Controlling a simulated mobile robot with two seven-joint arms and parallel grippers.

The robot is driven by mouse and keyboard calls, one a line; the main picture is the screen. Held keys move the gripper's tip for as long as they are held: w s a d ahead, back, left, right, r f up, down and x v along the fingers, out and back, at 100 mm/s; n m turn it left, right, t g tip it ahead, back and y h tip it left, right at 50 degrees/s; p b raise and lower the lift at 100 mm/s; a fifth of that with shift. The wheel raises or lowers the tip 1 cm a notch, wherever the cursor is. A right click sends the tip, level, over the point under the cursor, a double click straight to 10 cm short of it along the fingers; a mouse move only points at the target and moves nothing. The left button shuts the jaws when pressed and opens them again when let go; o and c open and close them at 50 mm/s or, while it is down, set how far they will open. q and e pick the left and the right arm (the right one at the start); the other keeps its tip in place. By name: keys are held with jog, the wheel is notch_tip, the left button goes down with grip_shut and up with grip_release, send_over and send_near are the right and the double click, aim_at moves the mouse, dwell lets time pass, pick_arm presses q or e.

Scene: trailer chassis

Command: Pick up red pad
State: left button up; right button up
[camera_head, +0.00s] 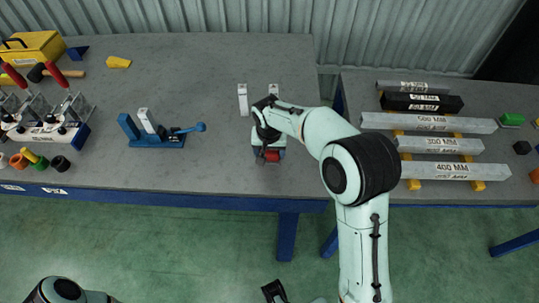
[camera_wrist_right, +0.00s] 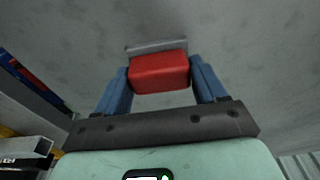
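The red pad (camera_wrist_right: 160,72) is a small block between the blue fingers of my right gripper (camera_wrist_right: 160,80) in the right wrist view. A finger stands close along each side of it. I cannot tell whether they press on it. A thin grey piece (camera_wrist_right: 156,47) shows just beyond the pad. In the head view, the red pad (camera_head: 272,156) shows at the end of my right gripper (camera_head: 270,152), over the left table near its front edge. My left gripper is not seen.
Two white upright blocks (camera_head: 243,99) (camera_head: 273,90) stand behind the gripper on the grey table (camera_head: 220,70). A blue clamp (camera_head: 155,130) stands to the left. Labelled bars (camera_head: 428,123) lie on the right table, past a gap. Tabletop between clamp and gripper is clear.

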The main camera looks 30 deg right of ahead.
jog(key=shift+c, duration=0.8)
jog(key=shift+r, duration=0.1)
